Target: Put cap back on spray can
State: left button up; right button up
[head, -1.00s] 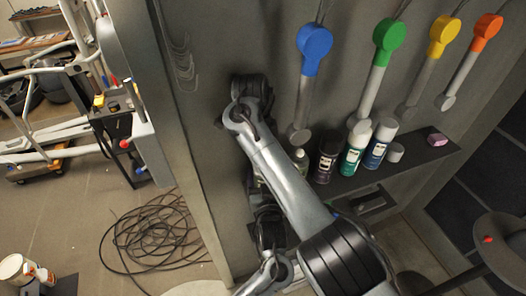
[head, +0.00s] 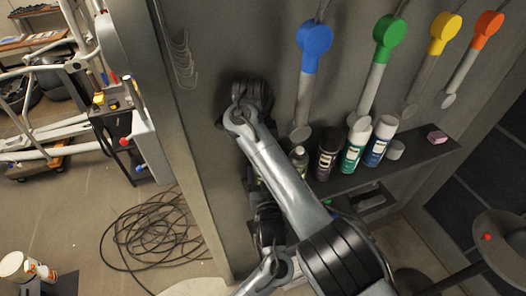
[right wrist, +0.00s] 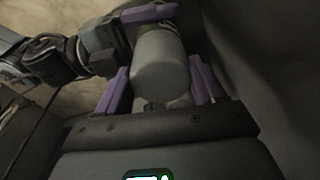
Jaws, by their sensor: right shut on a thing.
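In the right wrist view my right gripper (right wrist: 162,88) has purple fingers shut on a plain grey cylinder (right wrist: 160,65). Whether this is the cap or a can body is unclear. A second purple-fingered gripper, my left (right wrist: 126,38), reaches in from the upper left close around the cylinder's far part; its grip is unclear. In the head view both grippers are hidden behind my arm. On the dark shelf stand a dark spray can (head: 326,158), a green-labelled can (head: 355,148) and a blue-labelled can (head: 378,145), all upright. A short grey cylinder (head: 395,150) stands beside the blue one.
A small bottle (head: 299,160) stands left of the cans, partly behind my arm. A pink block (head: 437,137) lies at the shelf's right. Coloured-handled tools, including a blue one (head: 312,36), hang above. A coiled cable (head: 155,235) lies on the floor.

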jog(key=o, duration=1)
jog(key=shift+s+a+r, duration=0.1)
jog(key=shift+a+r, duration=0.15)
jog(key=shift+r, duration=1.7)
jog(key=shift+w+a+r, duration=0.1)
jog(key=shift+a+r, duration=0.2)
jog(key=shift+r, duration=1.7)
jog(key=shift+s+a+r, duration=0.1)
jog(key=shift+a+r, duration=0.15)
jog(key=shift+r, duration=1.7)
pick_arm(q)
jog(key=o, duration=1.5)
